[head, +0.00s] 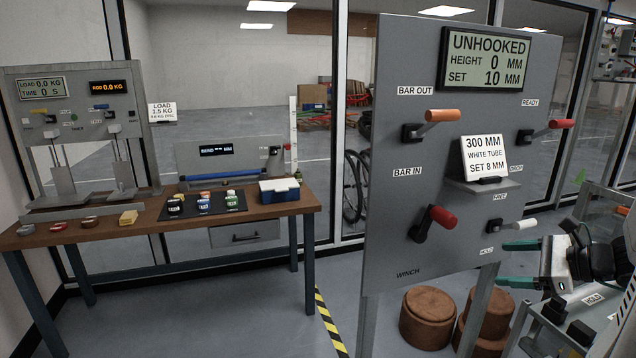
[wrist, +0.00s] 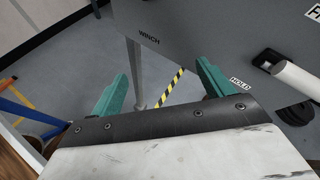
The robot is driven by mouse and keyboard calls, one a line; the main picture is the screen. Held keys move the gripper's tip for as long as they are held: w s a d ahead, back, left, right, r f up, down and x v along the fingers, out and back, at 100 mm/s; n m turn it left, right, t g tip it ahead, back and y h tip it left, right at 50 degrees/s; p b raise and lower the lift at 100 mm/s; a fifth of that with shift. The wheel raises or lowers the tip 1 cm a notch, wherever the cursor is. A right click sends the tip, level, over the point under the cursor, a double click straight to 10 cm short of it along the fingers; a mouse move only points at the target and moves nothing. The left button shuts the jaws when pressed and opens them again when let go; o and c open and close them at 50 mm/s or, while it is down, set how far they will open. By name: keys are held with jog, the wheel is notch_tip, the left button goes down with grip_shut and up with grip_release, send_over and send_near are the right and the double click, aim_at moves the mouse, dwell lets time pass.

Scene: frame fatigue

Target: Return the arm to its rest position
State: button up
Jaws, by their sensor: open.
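My gripper (head: 520,263) is at the right of the head view, in front of the lower right part of the grey winch panel (head: 400,245). Its two green fingers are apart with nothing between them. The wrist view shows the open gripper (wrist: 165,85) too, with floor and a panel leg behind the gap. A white-handled lever (head: 524,225) sits on the panel just above the fingers, beside the FREE and HOLD labels. It also shows at the right of the wrist view (wrist: 295,80), apart from the fingers. My arm runs off the right edge of the head view.
The panel carries an orange lever (head: 442,116), two red levers (head: 443,217) (head: 561,124), a card (head: 484,157) and a display (head: 487,59) reading UNHOOKED. Brown round blocks (head: 428,318) stand below. A wooden bench (head: 150,226) with small items stands left. Floor between is clear.

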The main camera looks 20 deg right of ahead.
jog(key=s+a+r+n+g+h, duration=0.2)
jog(key=s+a+n+g, duration=0.1)
jog(key=a+n, duration=0.5)
jog(key=s+a+r+n+g+h, duration=0.2)
jog(key=s+a+n, duration=0.4)
jog(key=a+n, duration=0.3)
jog(key=s+a+r+n+g+h, duration=0.2)
jog(key=s+a+r+n+g, duration=0.1)
jog(key=a+n, duration=0.6)
jog(key=s+a+g, duration=0.1)
jog(key=a+g, duration=0.1)
jog(key=a, duration=0.2)
jog(key=shift+s, duration=0.4)
